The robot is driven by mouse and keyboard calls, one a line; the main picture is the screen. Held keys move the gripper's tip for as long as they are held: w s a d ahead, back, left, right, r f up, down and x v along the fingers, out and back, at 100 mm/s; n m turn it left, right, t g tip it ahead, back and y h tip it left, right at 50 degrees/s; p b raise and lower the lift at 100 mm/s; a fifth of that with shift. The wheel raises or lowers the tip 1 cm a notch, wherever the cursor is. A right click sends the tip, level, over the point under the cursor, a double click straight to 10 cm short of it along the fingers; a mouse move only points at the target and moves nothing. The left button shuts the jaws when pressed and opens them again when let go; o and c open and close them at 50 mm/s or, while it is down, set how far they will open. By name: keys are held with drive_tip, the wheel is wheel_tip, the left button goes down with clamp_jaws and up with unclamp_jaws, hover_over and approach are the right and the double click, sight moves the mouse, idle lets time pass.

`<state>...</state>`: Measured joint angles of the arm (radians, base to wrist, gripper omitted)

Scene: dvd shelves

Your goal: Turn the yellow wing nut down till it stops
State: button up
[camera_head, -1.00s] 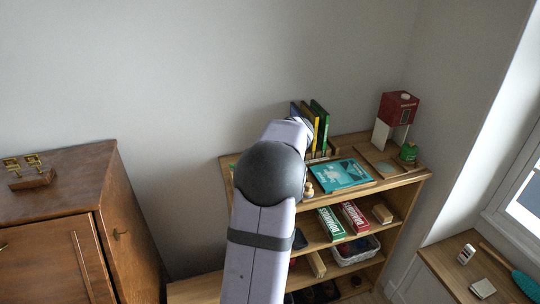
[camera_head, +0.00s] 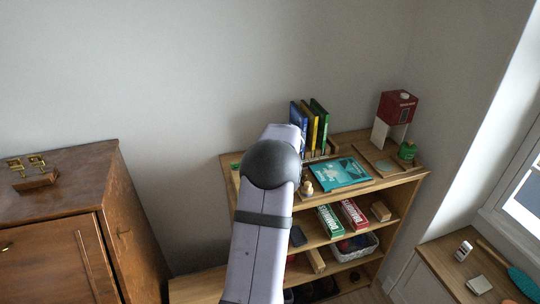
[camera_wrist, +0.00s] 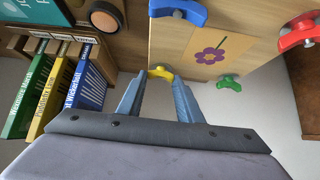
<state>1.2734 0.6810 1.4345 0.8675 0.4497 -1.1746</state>
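The yellow wing nut (camera_wrist: 160,72) shows in the wrist view at the edge of a pale wooden board (camera_wrist: 160,50). My gripper (camera_wrist: 158,78) is open, with its two grey-blue fingers apart and their tips on either side of the yellow wing nut. I cannot tell whether either finger touches it. The board also carries a blue wing nut (camera_wrist: 178,11), a red one (camera_wrist: 300,31) and a green one (camera_wrist: 229,82), and a purple flower picture (camera_wrist: 210,50). In the head view my arm hides the gripper and the wing nuts.
Upright blue (camera_wrist: 86,86), yellow (camera_wrist: 56,88) and green (camera_wrist: 27,95) cases stand left of my gripper in the wrist view. On the shelf unit (camera_head: 400,182) lie a teal case (camera_head: 341,172) and a small wooden figure (camera_head: 307,186). A red-and-white box (camera_head: 395,115) stands at the right.

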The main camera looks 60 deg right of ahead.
drive_tip(key=c, duration=0.4)
